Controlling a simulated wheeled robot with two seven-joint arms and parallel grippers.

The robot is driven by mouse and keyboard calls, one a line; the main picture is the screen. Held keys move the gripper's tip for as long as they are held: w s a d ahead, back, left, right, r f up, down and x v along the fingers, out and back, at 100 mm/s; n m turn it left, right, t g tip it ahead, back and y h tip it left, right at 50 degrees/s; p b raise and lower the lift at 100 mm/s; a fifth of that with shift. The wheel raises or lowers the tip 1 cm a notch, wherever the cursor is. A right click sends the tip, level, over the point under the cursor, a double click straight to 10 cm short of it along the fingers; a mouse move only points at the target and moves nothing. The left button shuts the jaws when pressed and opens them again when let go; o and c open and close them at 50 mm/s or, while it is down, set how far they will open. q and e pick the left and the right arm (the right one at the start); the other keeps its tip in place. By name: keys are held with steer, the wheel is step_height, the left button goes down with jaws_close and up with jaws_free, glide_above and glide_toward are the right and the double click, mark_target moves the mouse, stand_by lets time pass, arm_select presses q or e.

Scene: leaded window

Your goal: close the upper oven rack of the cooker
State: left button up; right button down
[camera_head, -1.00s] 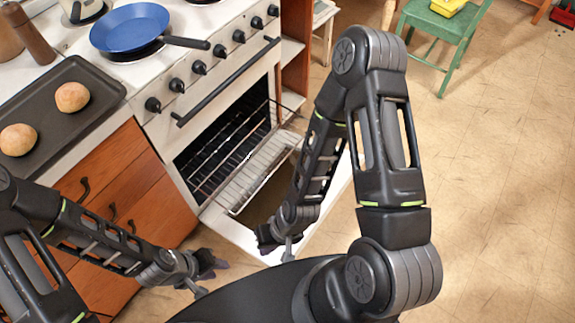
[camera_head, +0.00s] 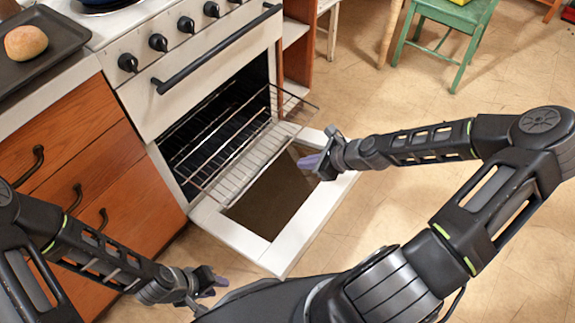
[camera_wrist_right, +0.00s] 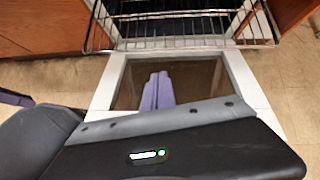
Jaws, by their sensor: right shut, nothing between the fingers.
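The cooker's oven (camera_head: 215,60) has its door (camera_head: 240,238) folded down and open. A wire upper rack (camera_head: 228,150) sticks partly out of the oven over the door; in the right wrist view its front part (camera_wrist_right: 180,43) spans the top. My right gripper (camera_head: 308,162) is over the right side of the open door, in front of the rack and apart from it. In the right wrist view its purple fingers (camera_wrist_right: 158,90) are together and empty, pointing toward the rack. My left gripper (camera_head: 216,283) is low, in front of the wooden cabinet and left of the door; its finger gap is unclear.
A wooden cabinet (camera_head: 85,165) with dark handles stands left of the cooker. A tray (camera_head: 62,28) with a bun (camera_head: 26,42) lies on top. A green chair (camera_head: 450,25) stands at the back. The floor (camera_head: 400,90) to the right is clear.

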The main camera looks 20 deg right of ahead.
arm_select(q)
steer(key=shift+f, duration=0.7)
arm_select(e)
steer(key=d+m, duration=0.2)
steer(key=d, duration=0.2)
steer(key=shift+w+f+h, duration=0.1)
steer(key=shift+f+h, duration=0.05)
steer(key=shift+h, duration=0.25)
arm_select(q)
steer(key=shift+f+b, duration=0.1)
steer(key=shift+b, duration=0.2)
